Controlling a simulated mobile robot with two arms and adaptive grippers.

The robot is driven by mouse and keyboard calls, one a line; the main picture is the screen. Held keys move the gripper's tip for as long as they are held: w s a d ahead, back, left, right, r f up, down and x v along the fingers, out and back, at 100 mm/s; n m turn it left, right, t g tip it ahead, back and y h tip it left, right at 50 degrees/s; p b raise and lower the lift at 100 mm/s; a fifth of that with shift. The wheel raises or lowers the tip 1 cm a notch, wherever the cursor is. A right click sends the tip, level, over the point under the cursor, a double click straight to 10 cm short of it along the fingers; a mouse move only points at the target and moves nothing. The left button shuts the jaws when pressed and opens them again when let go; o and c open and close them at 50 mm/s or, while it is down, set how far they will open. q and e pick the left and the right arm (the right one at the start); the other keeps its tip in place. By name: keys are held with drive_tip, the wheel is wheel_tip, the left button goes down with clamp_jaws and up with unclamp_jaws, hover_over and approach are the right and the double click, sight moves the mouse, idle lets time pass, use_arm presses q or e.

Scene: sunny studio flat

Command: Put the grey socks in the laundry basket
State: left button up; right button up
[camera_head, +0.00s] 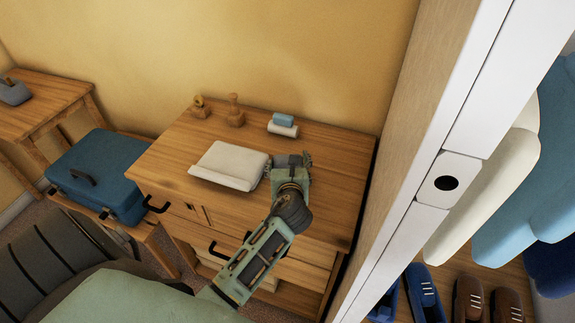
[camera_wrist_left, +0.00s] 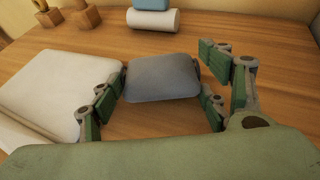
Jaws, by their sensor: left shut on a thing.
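The grey socks, a rounded grey bundle (camera_wrist_left: 160,82), sit between the fingers of my left gripper (camera_head: 290,162) at the dresser top. In the head view they show as a small grey shape (camera_head: 283,160) at the gripper's tip, partly hidden by it. My left gripper (camera_wrist_left: 160,95) is shut on them, with fingers on both sides in the left wrist view. I cannot tell whether the bundle touches the wood. No laundry basket can be made out in these views. My right gripper is not in view.
The wooden dresser (camera_head: 335,185) holds a white folded item (camera_head: 230,163) left of the socks, wooden ornaments (camera_head: 235,112) and blue and white rolls (camera_head: 283,125) behind. A blue case (camera_head: 100,172) stands left. A white-edged panel (camera_head: 420,215) rises at right, with hanging clothes and shoes beyond.

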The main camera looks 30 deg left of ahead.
use_arm(q)
drive_tip(key=o, duration=1)
drive_tip(key=shift+c, duration=0.2)
